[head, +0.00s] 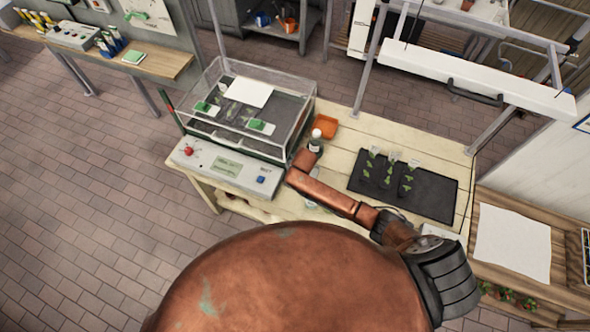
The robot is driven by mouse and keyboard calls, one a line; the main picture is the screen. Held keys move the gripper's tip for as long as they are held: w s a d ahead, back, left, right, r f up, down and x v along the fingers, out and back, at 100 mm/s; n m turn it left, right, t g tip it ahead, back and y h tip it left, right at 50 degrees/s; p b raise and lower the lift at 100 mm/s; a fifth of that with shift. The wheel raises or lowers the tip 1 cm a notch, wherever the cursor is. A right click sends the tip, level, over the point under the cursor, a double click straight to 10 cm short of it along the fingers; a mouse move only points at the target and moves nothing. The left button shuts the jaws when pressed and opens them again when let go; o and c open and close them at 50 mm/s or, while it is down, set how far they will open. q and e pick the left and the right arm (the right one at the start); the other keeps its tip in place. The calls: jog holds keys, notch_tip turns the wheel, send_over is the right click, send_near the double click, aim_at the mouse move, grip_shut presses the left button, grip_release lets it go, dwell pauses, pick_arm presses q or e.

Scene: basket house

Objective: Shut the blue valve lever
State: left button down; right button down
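I do not see a blue valve lever in the head view. The nearest blue thing is a small blue knob or button (261,180) on the front panel of the clear-walled machine (240,165). A large rounded copper body (290,285) with green patches fills the bottom foreground and hides what lies behind and below it. A copper pipe-like part (335,198) runs above it to a grey joint (400,232) and a black ribbed part (447,278). Neither of my grippers can be made out.
A white hood (480,78) hangs above. A side bench (150,62) stands far left. The brick floor (80,200) at left is clear.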

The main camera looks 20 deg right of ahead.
pick_arm(q)
jog(key=shift+w, duration=0.3)
pick_arm(e)
jog(key=c, duration=1.9)
grip_release()
pick_arm(q)
jog(key=shift+s, duration=0.1)
pick_arm(e)
jog(key=shift+r, duration=0.15)
jog(key=v, duration=1.1)
jog(key=shift+s+r, duration=0.2)
jog(key=shift+r, duration=0.1)
